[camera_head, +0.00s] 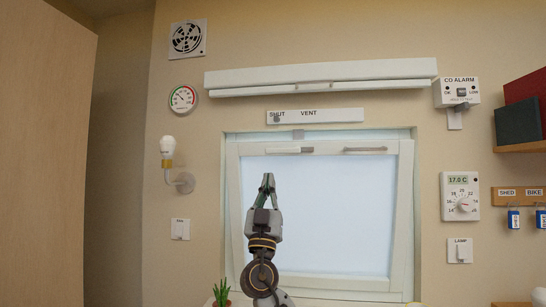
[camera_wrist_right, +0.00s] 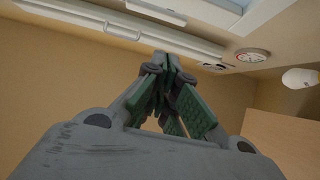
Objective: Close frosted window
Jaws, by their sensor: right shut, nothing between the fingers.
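The frosted window (camera_head: 325,215) is a pale pane in a white sash, set in a wall recess. Its sash looks tilted, with the top edge leaning into the room and the bottom edge at the sill. A grey bar handle (camera_head: 365,150) and a small white and grey fitting (camera_head: 290,151) sit on the top rail. My right gripper (camera_head: 267,180) points up in front of the pane's left part, below the top rail. It is shut and empty; its fingers also show in the wrist view (camera_wrist_right: 168,75). Contact with the sash cannot be told. My left gripper is out of view.
Above the window are a slider plate marked SHUT and VENT (camera_head: 315,116) and a long white housing (camera_head: 320,76). A wall lamp (camera_head: 168,160) and gauge (camera_head: 183,98) are left; a thermostat (camera_head: 460,196) is right. A plant (camera_head: 221,292) stands below, near my arm.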

